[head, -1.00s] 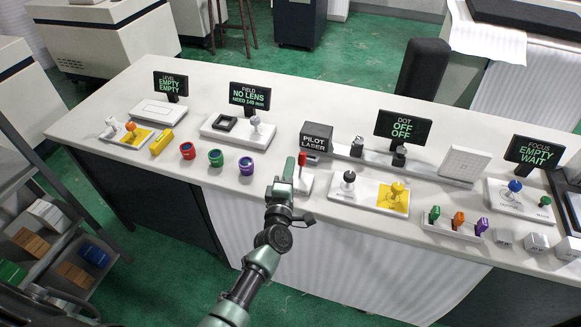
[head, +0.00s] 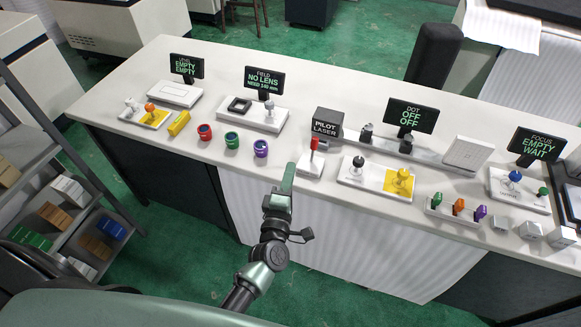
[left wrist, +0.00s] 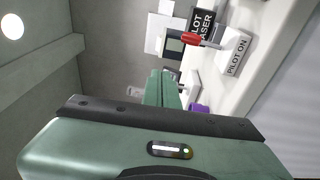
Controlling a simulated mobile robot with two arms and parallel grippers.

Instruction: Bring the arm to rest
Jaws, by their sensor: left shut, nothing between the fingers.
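My left gripper (head: 287,180) is shut and empty. In the head view it points up and away, in front of the bench's front edge. It is just left of the red-handled pilot lever (head: 314,144) and apart from it. In the left wrist view the green fingers (left wrist: 162,88) show pressed together. The red lever (left wrist: 192,38) stands at upper right there, on a white base labelled PILOT ON. My right gripper does not show.
The white bench (head: 330,90) holds the pilot laser box (head: 327,122), red, green and purple lens rings (head: 232,140), joystick panels and signs. A grey shelf (head: 45,160) with coloured boxes stands at left. Green floor is free before the bench.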

